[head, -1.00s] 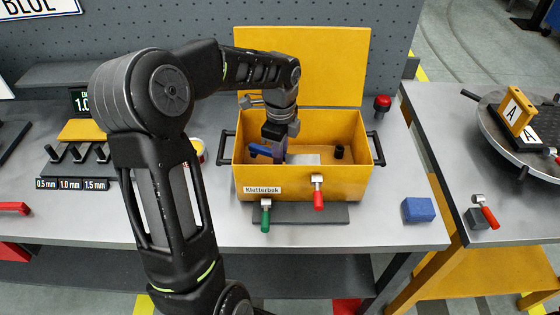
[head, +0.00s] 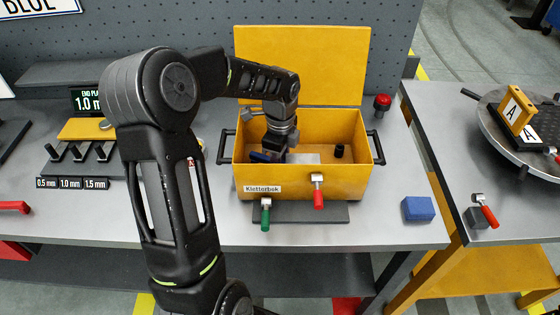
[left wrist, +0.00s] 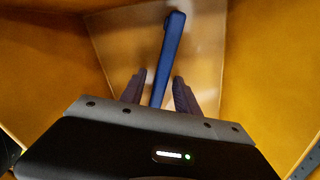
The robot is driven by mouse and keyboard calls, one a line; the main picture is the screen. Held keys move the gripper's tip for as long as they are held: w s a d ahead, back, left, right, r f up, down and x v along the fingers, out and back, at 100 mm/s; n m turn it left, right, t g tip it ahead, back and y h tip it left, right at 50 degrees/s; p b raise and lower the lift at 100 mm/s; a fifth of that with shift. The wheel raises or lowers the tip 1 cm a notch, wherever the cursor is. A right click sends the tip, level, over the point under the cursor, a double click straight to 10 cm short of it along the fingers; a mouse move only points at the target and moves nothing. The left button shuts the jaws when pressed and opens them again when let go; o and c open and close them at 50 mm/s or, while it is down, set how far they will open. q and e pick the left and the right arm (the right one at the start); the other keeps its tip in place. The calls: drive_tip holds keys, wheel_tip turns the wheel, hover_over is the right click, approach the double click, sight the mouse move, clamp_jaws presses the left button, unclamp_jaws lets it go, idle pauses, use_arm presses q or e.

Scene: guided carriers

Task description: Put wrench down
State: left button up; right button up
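The blue wrench (head: 264,157) is inside the yellow toolbox (head: 335,184), low and toward its left side. In the left wrist view the wrench (left wrist: 169,45) runs from near the far wall back between my fingers. My left gripper (head: 278,155) is down inside the box. In the left wrist view its two fingers (left wrist: 160,80) stand apart on either side of the wrench, with a visible gap, so it looks open. The wrench's near end is hidden behind the gripper body. My right gripper is not in view.
The box lid (head: 302,65) stands open behind. Toggle clamps with green (head: 266,213) and red (head: 318,199) handles sit at the box's front. A dark cylinder (head: 339,151) is inside at right. A blue block (head: 418,209) lies right on the table.

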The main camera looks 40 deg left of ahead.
use_arm(q)
drive_tip(key=shift+r, duration=0.1)
drive_tip(key=shift+r, duration=0.2)
wheel_tip(320, 180, up, 12)
drive_tip(key=shift+b, duration=0.4)
